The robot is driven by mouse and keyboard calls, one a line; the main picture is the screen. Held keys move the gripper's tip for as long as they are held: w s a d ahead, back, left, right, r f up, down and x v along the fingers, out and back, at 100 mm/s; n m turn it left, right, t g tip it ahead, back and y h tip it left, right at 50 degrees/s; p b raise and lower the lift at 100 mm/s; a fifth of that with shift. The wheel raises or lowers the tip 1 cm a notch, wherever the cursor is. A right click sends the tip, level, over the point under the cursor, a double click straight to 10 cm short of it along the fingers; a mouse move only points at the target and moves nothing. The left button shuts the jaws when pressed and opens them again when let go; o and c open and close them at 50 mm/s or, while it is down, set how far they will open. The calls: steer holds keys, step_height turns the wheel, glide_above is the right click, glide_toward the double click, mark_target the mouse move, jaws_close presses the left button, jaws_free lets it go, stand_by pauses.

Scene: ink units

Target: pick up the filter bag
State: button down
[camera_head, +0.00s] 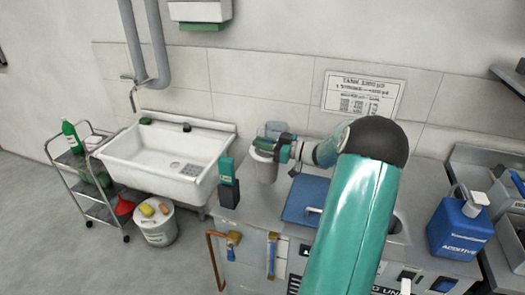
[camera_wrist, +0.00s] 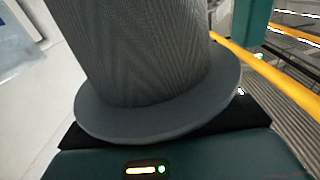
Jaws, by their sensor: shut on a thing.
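The filter bag (camera_wrist: 150,55) fills the middle of the wrist view. It is a grey, finely ribbed tube with a wide flat collar, and the collar lies right against the teal body of my gripper (camera_wrist: 165,120). My gripper is shut on the bag; the collar hides most of the fingers. In the head view my gripper (camera_head: 268,144) is over the bench, left of the blue lid. A pale cylinder (camera_head: 263,168) shows just below it, partly covered; I cannot tell for certain whether this is the same bag.
A blue lid (camera_head: 305,200) lies on the bench beside my arm. A dark green and black box (camera_head: 228,183) stands at the bench's left edge. A white sink (camera_head: 165,155) is further left. A blue additive jug (camera_head: 460,228) stands at the right. A clear container (camera_head: 274,129) is behind my gripper.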

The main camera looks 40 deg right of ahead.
steer(key=s+r, duration=0.1)
steer(key=r, duration=0.1)
steer(key=s+r, duration=0.2)
steer(key=s+a+r, duration=0.1)
steer(key=s, duration=0.1)
steer(key=shift+r, duration=0.4)
steer(key=s+a+r, duration=0.1)
steer(key=s+r, duration=0.2)
steer(key=s, duration=0.5)
steer(key=shift+s+a+r, duration=0.3)
steer(key=shift+a+r, duration=0.05)
steer(key=shift+a, duration=0.1)
